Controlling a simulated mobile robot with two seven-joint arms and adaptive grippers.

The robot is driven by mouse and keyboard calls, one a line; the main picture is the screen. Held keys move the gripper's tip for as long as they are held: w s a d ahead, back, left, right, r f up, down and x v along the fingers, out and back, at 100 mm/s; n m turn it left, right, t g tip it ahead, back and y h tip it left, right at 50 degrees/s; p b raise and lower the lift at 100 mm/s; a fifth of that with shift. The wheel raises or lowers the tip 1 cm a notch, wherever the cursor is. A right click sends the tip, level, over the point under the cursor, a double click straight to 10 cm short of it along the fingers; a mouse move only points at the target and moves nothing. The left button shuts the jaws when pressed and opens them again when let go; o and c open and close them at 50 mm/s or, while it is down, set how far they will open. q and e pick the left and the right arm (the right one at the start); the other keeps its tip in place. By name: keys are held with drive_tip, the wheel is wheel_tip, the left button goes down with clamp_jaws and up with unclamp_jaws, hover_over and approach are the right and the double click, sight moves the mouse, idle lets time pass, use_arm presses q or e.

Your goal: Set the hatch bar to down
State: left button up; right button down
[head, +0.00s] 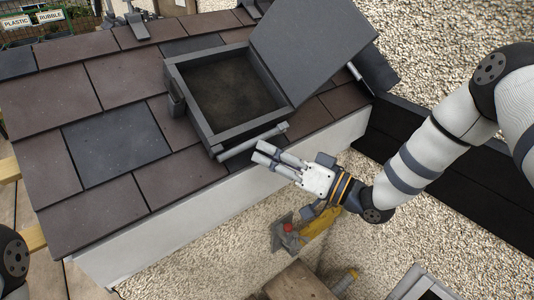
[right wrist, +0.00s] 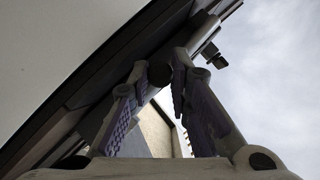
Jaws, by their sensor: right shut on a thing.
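The roof hatch (head: 228,95) is a dark square frame with its lid (head: 312,45) standing open to the right. The hatch bar (head: 236,151) is a grey rod along the frame's near edge, its right end near the frame's front right corner. My right gripper (head: 259,152) reaches the bar from the lower right, fingertips at the rod. In the right wrist view the fingers close on a dark round piece (right wrist: 160,73), which looks like the bar; the fingers partly hide it. My left gripper is out of view.
Brown and dark slate tiles (head: 115,140) surround the hatch. A pale wall (head: 190,222) drops below the roof edge. A yellow-handled tool (head: 318,222) is below my right gripper. Plastic and rubble signs (head: 32,20) are at the top left.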

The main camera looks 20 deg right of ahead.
drive_tip(key=shift+s+a, duration=0.1)
drive_tip(key=c, duration=1.5)
unclamp_jaws()
drive_tip(key=shift+o, duration=0.2)
